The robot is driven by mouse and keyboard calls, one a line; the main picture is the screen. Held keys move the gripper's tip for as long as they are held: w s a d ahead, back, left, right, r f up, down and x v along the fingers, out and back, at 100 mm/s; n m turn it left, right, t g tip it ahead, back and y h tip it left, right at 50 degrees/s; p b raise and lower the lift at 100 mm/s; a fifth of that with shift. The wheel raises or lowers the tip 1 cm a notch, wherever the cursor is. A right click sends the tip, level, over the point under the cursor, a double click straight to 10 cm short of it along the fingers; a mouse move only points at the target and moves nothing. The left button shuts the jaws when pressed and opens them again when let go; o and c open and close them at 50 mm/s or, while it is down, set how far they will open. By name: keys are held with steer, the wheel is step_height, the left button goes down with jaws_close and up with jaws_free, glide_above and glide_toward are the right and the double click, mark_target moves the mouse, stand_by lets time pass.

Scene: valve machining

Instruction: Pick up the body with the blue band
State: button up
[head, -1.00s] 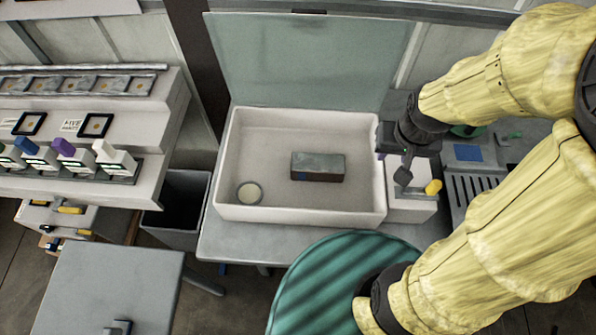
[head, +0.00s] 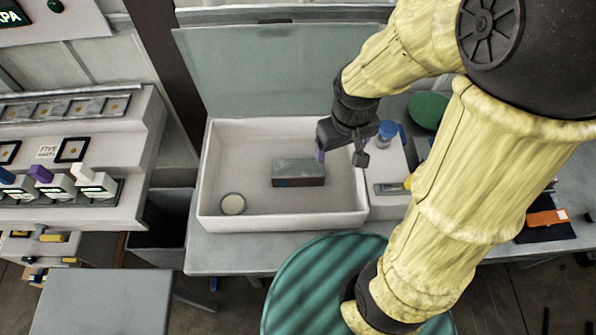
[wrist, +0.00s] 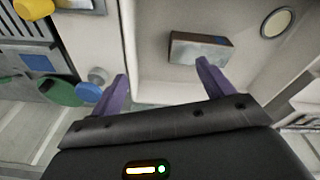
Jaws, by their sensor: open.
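A grey-brown rectangular block (head: 298,172) with a small blue patch on its lower left side lies in the white bin (head: 282,221). In the wrist view the block (wrist: 190,52) is at upper right, its blue mark partly visible. My gripper (head: 340,153) is open and empty above the bin's right side, to the right of the block and apart from it. In the wrist view its purple fingers (wrist: 162,76) are spread, with the block beyond the right finger.
A pale round disc (head: 232,204) lies in the bin's front left corner. A blue-topped cylinder (head: 387,132) stands just right of the bin, near my gripper. The bin's raised lid (head: 255,70) is behind. The bin floor around the block is clear.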

mark_target(298, 168)
steer(key=w+a+n+g+h, duration=0.1)
steer(key=w+a+n+h, duration=0.1)
steer(key=a+n, duration=0.5)
steer(key=w+a+n+h, duration=0.2)
steer(key=a+n, duration=0.5)
steer(key=a, duration=0.1)
steer(key=shift+w+a+f+g+p, duration=0.25)
steer(key=shift+w+f+g+p, duration=0.05)
steer(key=shift+w+g+p, duration=0.1)
steer(key=shift+f, duration=0.1)
steer(key=x, duration=1.2)
steer(key=shift+d+p, duration=0.2)
steer(key=shift+p, duration=0.1)
steer(key=shift+d+p+x, duration=0.15)
steer(key=shift+p+x, duration=0.1)
steer(key=shift+x, duration=1)
steer(key=shift+d+p+x, duration=0.15)
steer(key=shift+p+x, duration=0.1)
steer(key=shift+x, duration=1.05)
